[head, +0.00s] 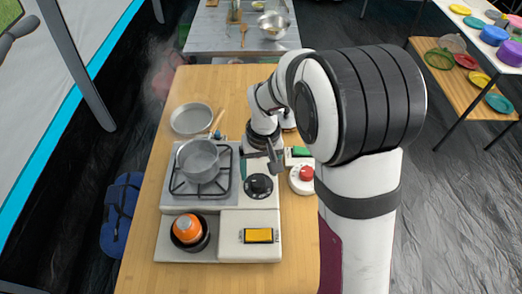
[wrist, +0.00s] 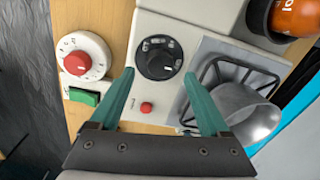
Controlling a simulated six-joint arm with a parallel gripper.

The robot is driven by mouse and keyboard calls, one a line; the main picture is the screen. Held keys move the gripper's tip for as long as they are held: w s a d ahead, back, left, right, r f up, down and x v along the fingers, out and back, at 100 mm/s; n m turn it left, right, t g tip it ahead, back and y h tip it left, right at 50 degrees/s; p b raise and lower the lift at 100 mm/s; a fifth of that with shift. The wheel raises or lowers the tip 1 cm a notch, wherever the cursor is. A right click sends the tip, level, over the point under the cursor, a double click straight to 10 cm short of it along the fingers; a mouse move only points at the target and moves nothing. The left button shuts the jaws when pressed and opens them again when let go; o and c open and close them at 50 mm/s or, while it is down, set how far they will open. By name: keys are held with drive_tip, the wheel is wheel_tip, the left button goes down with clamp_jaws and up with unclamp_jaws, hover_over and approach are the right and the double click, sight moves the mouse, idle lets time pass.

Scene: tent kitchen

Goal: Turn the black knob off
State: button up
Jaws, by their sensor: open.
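The black knob (head: 258,187) sits on the light stove panel, right of the burner. In the wrist view the black knob (wrist: 159,58) shows whole, with white markings around it on its dial. My gripper (wrist: 158,88) is open, with its two green fingers apart and nothing between them. The fingertips appear just short of the knob in the wrist view, one to each side; I cannot tell the exact height gap. In the head view my gripper (head: 273,160) is small and partly hidden, just behind the knob.
A grey pot (head: 199,160) stands on the burner grate (head: 178,187). A red-knobbed white dial (head: 303,178) and a green switch (head: 300,152) sit to the right. An orange canister (head: 187,228) stands in front, beside a yellow-and-black panel (head: 259,236). A pan (head: 191,118) lies behind.

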sight(262, 179)
wheel_tip(262, 179, up, 12)
drive_tip(key=shift+d+r, duration=0.15)
drive_tip(key=shift+d, duration=0.2)
drive_tip(key=shift+w, duration=0.1)
drive_tip(key=s+d+m, duration=0.3)
drive_tip(key=s, duration=0.8)
drive_tip(key=s+d+f+m+y, duration=0.1)
drive_tip(key=s+d+m, duration=0.2)
drive_tip(key=s, duration=0.9)
drive_tip(key=shift+m, duration=0.8)
